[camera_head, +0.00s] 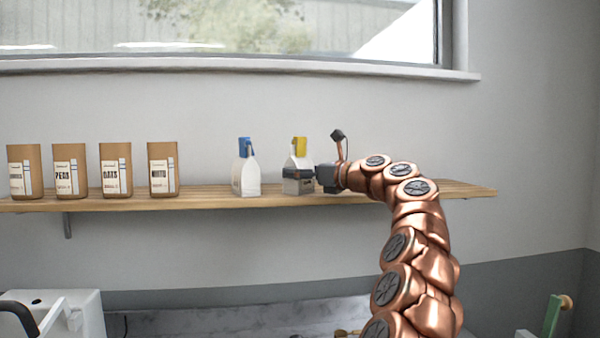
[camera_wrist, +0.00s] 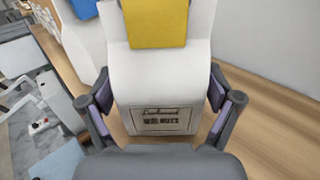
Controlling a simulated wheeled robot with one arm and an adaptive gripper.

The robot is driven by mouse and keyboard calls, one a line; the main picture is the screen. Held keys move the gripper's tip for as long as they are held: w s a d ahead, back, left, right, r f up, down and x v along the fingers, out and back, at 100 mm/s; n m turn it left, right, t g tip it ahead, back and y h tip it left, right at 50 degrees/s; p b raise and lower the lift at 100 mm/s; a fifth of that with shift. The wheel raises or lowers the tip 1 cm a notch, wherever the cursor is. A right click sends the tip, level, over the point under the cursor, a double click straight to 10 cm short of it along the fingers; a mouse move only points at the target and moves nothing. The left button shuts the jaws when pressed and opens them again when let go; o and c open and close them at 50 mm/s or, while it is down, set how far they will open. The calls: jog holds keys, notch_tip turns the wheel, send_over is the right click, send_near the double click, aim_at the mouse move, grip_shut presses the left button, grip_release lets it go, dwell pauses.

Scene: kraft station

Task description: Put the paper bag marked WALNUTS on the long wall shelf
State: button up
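A white paper bag (camera_wrist: 165,75) with a yellow clip fills the middle of the wrist view. Its printed label is small and blurred, and I read it only partly, ending like NUTS. In the head view this bag (camera_head: 298,187) stands upright at the wooden wall shelf (camera_head: 400,193), right of a white bag with a blue clip. My gripper (camera_wrist: 162,100) has one finger on each side of the bag, with the fingertips against its sides. In the head view my gripper (camera_head: 300,173) reaches it from the right and hides part of its front.
The white bag with the blue clip (camera_head: 246,177) stands close to the left. Several brown labelled bags (camera_head: 116,172) line the shelf's left part. The shelf's right end is bare beyond my arm. A window sill (camera_head: 250,66) runs above.

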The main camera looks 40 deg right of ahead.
jog(key=shift+o, duration=0.4)
jog(key=shift+r, duration=0.15)
jog(key=b+v, duration=0.1)
jog(key=v, duration=1.1)
